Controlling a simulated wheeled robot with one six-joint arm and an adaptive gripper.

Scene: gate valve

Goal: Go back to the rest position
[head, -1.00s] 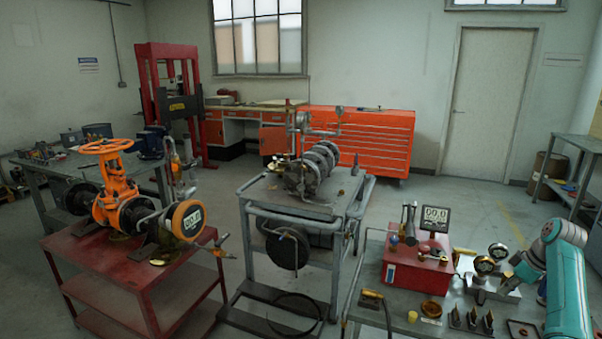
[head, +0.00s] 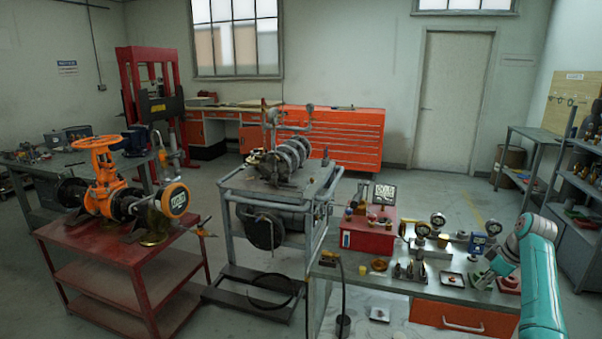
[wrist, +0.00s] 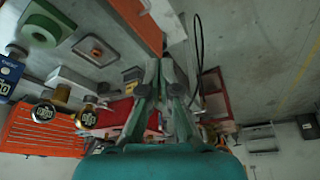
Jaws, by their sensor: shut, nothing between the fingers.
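My arm with its teal cover is at the right edge of the head view. My gripper (head: 482,281) points down and left over the right end of the workbench (head: 402,283). In the wrist view my gripper (wrist: 165,68) shows its two grey fingers close together, with nothing visible held between them. The orange gate valve (head: 104,185) stands on a red cart at the left, far from my gripper. Whether the fingertips touch anything on the bench is hard to tell.
Gauges (head: 422,230), a red box (head: 368,237) and small parts crowd the bench near my arm. A grey trolley (head: 277,200) with a pump stands mid-floor. Shelves (head: 585,200) line the right wall. Floor between bench and door is clear.

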